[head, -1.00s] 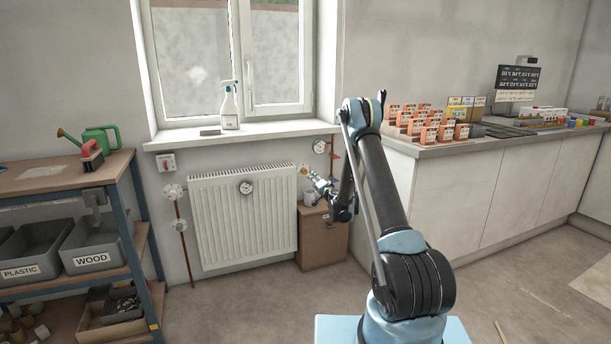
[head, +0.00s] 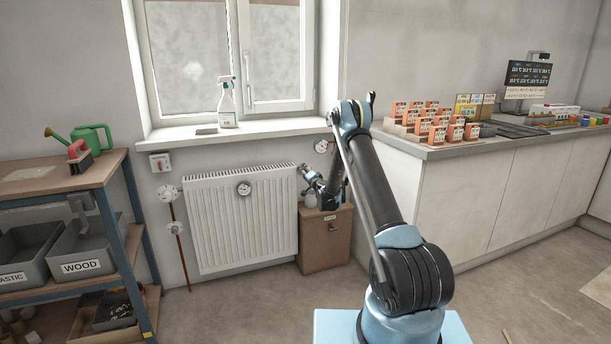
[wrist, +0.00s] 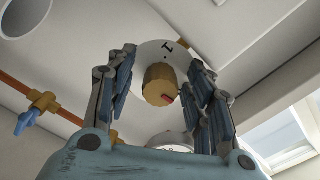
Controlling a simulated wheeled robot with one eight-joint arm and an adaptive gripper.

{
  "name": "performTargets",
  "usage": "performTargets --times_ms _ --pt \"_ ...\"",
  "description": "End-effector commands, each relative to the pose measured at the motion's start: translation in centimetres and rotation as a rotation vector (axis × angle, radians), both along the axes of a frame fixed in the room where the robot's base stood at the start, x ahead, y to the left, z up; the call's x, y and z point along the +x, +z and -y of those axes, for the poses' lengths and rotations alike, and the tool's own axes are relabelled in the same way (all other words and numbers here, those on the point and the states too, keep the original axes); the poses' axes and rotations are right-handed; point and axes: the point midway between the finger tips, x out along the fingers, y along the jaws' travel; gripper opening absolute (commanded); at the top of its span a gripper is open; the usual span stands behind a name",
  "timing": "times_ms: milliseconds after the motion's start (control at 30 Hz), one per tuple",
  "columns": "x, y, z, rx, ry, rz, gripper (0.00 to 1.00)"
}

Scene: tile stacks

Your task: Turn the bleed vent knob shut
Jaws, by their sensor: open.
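The bleed vent knob (wrist: 159,86) is a short brass cylinder with a red mark on its edge, in the middle of the wrist view. It sits on a round white plate (wrist: 150,55) with dark markings. My gripper (wrist: 162,62) is open, with one finger on each side of the knob. Gaps seem to show between fingers and knob; I cannot tell whether either touches. In the head view my gripper (head: 304,170) is at the upper right end of the white radiator (head: 240,225), and the knob is hidden there.
A copper pipe (wrist: 68,115) carries a brass valve with a blue handle (wrist: 27,122) at left in the wrist view. A round gauge (wrist: 170,141) shows below the knob. A brown cabinet (head: 325,245) stands under my wrist. The windowsill (head: 240,131) is above the radiator.

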Motion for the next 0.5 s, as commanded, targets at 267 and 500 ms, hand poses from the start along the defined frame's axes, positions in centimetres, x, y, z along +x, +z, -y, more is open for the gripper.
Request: performTargets --times_ms 267,500 --pt "0.08 0.02 0.22 0.000 -0.002 0.000 0.48" --pt "0.08 0.02 0.27 0.000 -0.002 0.000 0.03"
